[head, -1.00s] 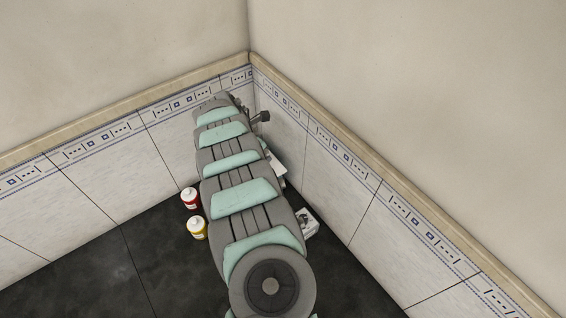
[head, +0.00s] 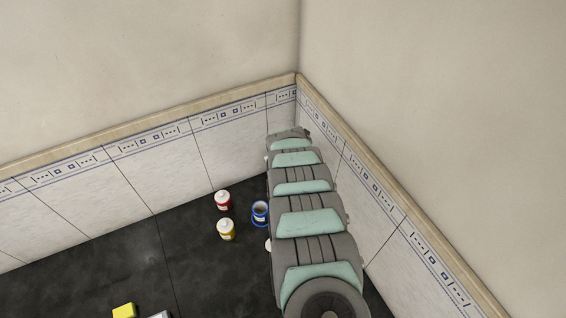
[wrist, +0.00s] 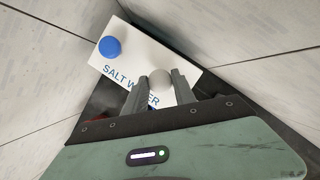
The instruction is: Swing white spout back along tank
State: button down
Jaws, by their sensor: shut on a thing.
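The white tank (wrist: 187,60) marked "SALT WATER" has a round blue cap (wrist: 110,47) on its top in the wrist view. The white spout (wrist: 160,86) shows as a rounded pale knob between my fingers. My gripper (wrist: 158,77) is shut on it, one grey finger on each side, over the tank's lettering. The fingers cover part of the label. In the head view my arm hides the gripper, the spout and most or all of the tank.
A yellow block (head: 124,311) lies at the front. Tiled walls meet close behind the arm. The dark bench is clear at left.

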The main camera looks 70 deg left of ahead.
dwell(0.3)
jog(key=c, duration=1)
grip_release()
jog(key=shift+c, duration=0.2)
jog(key=p+v, duration=0.6)
jog(key=v, duration=0.4)
jog(key=shift+d+r, duration=0.15)
jog(key=shift+r, duration=0.2)
